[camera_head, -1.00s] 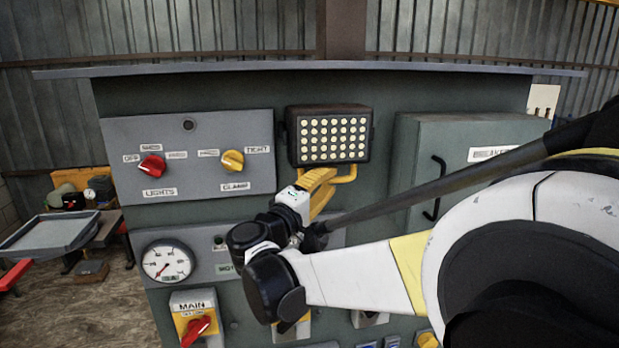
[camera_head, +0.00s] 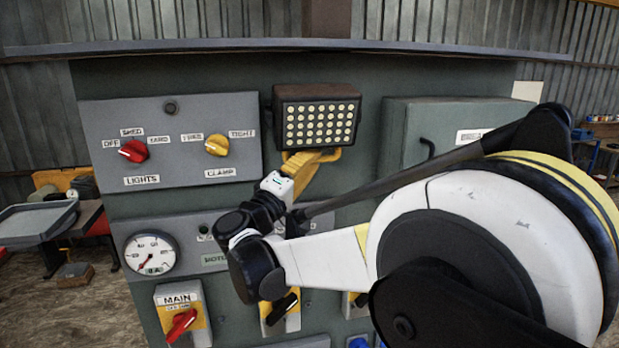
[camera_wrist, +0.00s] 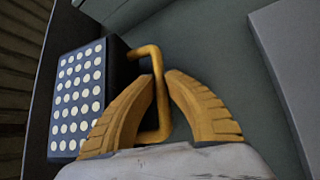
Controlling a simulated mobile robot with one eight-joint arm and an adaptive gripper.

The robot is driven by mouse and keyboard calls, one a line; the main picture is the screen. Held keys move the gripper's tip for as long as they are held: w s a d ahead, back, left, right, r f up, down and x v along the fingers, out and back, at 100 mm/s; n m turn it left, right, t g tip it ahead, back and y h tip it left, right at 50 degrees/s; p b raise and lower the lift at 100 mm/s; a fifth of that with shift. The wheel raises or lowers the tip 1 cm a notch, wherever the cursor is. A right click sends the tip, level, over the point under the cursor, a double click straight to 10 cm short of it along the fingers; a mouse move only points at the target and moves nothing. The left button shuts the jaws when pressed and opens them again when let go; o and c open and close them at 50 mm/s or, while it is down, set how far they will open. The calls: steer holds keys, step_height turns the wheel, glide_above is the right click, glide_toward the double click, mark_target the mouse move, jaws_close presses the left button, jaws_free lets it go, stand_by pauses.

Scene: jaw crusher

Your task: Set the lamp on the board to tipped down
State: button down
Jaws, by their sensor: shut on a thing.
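The lamp (camera_head: 318,124) is a dark box with rows of round pale lights, mounted on the upper middle of the grey-green board (camera_head: 240,185). Its face leans somewhat downward in the head view, and its top shows. A yellow handle (camera_head: 334,157) hangs under it. My gripper (camera_head: 322,157) is at this handle, below the lamp. In the wrist view the lamp (camera_wrist: 78,100) is at the left, and the yellow fingers of my gripper (camera_wrist: 160,80) are shut on one side of the handle (camera_wrist: 150,52). The lamp's hinge is hidden.
Left of the lamp is a panel with a red lights knob (camera_head: 133,151) and a yellow clamp knob (camera_head: 217,145). A grey breaker box (camera_head: 400,125) stands close on the right. A gauge (camera_head: 151,253) and the red main switch (camera_head: 181,325) are lower left.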

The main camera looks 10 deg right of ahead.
steer(key=shift+w+r, duration=0.35)
steer(key=shift+w, duration=0.5)
steer(key=c, duration=1.7)
jaws_free()
steer(key=shift+s+f, duration=0.1)
steer(key=v, duration=1.2)
steer(key=shift+f, duration=0.1)
steer(key=shift+c, duration=0.2)
